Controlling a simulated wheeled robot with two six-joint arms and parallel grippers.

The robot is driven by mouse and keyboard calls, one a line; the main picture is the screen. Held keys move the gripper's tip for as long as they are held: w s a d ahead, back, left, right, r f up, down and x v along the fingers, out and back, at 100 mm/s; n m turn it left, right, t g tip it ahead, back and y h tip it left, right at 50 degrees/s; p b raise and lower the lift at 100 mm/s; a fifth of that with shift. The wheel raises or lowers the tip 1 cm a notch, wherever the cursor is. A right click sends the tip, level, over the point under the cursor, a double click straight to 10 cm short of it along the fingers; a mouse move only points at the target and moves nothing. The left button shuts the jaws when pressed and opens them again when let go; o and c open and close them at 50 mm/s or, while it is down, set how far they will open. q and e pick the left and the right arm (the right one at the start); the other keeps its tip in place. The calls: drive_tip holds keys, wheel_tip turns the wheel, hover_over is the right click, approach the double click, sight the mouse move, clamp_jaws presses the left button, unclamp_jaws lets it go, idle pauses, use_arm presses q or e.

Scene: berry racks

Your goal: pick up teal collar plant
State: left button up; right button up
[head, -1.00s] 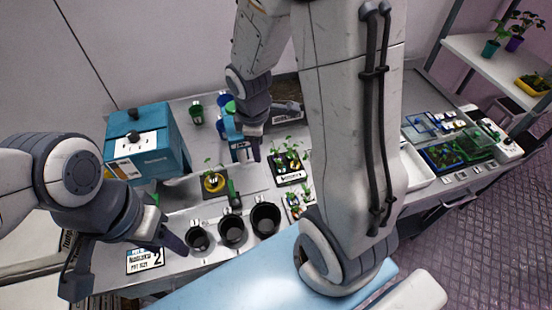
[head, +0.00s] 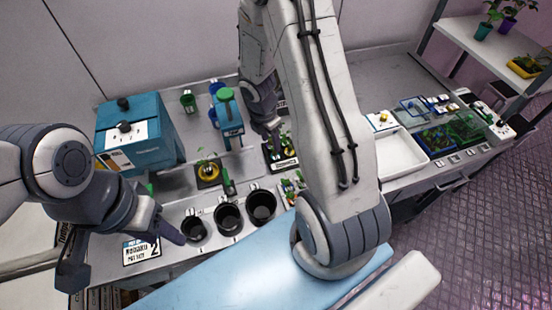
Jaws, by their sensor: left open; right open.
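I cannot make out a teal collar for certain on any plant. Several small seedlings stand in a black labelled tray (head: 283,165) in the middle of the bench, partly hidden by my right arm. A single seedling grows in a black square holder with a yellow ring (head: 208,173), left of that tray. My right gripper (head: 262,128) is open and points down just above the back of the seedling tray; its far side is partly hidden. My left gripper (head: 120,250) is open and empty at the front left of the bench, by the card marked 2.
Three black cups (head: 229,216) line the bench front. A teal box (head: 137,139) stands at the back left, and a teal device with a green top (head: 228,113) behind the middle. A white tray (head: 403,152) lies right of my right arm. A shelf (head: 482,48) holds potted plants.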

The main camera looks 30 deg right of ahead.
sight(275, 157)
drive_tip(key=f, duration=0.2)
drive_tip(key=d+f+b, duration=0.1)
drive_tip(key=f, duration=0.2)
drive_tip(key=shift+b, duration=0.3)
clamp_jaws()
idle(1.0)
